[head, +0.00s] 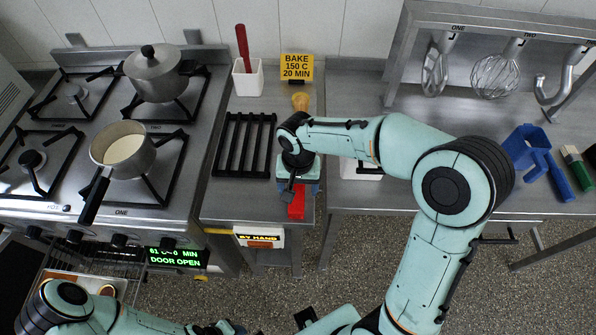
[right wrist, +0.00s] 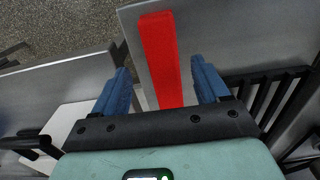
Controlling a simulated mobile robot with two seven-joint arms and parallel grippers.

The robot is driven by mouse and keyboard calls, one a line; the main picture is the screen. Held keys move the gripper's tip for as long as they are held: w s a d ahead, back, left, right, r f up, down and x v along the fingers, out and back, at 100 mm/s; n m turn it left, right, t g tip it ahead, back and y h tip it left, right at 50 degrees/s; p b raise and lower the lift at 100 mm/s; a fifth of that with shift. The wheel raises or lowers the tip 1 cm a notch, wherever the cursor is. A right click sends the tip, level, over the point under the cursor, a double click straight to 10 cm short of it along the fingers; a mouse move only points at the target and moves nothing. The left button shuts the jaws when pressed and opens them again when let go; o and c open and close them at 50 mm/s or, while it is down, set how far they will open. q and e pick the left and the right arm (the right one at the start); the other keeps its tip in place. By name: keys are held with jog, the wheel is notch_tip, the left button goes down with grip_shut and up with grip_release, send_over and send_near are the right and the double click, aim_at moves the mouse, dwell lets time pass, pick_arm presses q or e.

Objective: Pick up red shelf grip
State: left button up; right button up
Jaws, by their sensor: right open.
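The red shelf grip (head: 296,206) is a plain red bar near the front edge of the narrow counter, partly under my right gripper (head: 299,188). In the right wrist view the red bar (right wrist: 160,50) runs lengthwise between the two blue fingers. The fingers are apart, with a gap on each side of the bar. Its near end is hidden behind the gripper's dark crossbar. I cannot tell how far the fingertips are above the counter. My left arm shows along the bottom left of the head view, but its fingers cannot be made out.
A black rack (head: 245,145) lies left of my right gripper. A white holder (head: 248,78) with a red-handled tool stands behind it. The stove (head: 190,205) with two pots is at left. A blue object (head: 535,150) lies on the right counter. A yellow bake sign (head: 296,67) stands at the back.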

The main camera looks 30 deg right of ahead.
aim_at(297, 194)
jog(key=f, duration=0.4)
jog(key=shift+w+a+f, duration=0.1)
jog(key=shift+w+f, duration=0.1)
jog(key=shift+f, duration=0.2)
jog(key=c, duration=1.2)
jog(key=shift+o, duration=0.2)
jog(key=shift+r, duration=0.1)
pick_arm(q)
jog(key=w+r+p, duration=0.2)
jog(key=r, duration=0.1)
jog(key=shift+w, duration=0.15)
pick_arm(e)
notch_tip(297, 194, up, 20)
